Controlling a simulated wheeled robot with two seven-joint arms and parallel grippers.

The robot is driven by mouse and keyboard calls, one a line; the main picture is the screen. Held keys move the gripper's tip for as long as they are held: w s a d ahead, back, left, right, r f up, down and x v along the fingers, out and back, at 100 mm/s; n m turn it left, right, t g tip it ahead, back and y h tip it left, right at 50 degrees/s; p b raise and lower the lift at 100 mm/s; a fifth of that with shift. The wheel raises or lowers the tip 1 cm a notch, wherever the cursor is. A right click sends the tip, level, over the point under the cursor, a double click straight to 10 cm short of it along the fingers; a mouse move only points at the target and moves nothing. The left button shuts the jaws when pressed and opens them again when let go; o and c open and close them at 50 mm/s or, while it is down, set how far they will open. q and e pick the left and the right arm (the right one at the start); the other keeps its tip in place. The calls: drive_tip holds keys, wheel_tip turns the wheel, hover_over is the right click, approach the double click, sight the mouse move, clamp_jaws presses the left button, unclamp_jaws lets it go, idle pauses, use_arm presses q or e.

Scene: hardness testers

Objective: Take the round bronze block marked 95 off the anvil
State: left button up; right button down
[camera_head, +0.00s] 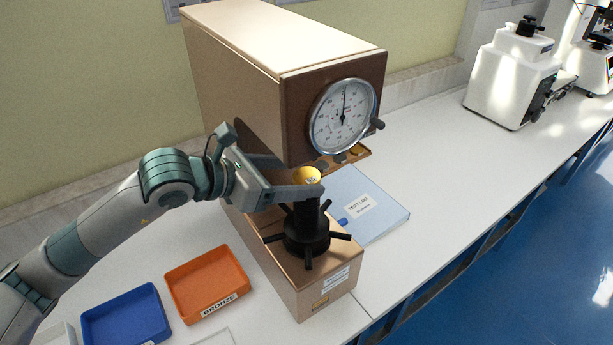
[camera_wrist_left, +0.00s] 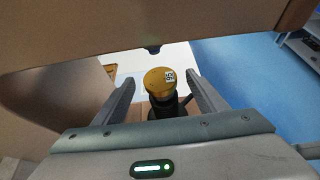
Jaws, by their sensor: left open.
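The round bronze block (camera_head: 307,174) sits on top of the black anvil (camera_head: 307,222) of the hardness tester (camera_head: 255,80). In the left wrist view the block (camera_wrist_left: 158,80) shows as a gold disc with a small white label, too small to read, above the dark anvil post (camera_wrist_left: 165,105). My left gripper (camera_head: 312,183) reaches in from the left at the block's height. In the wrist view its two fingers (camera_wrist_left: 160,98) stand apart on either side of the block, with gaps visible. My right gripper is not in view.
An orange tray marked BRONZE (camera_head: 207,284) and a blue tray (camera_head: 126,315) lie on the white bench at the front left. A blue test log folder (camera_head: 370,207) lies right of the anvil. The tester's overhanging head (camera_head: 345,118) is close above the gripper.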

use_arm(q)
drive_tip(key=shift+c, duration=0.6)
drive_tip(key=c, duration=1.3)
drive_tip(key=shift+o, duration=0.2)
drive_tip(key=shift+r, duration=0.15)
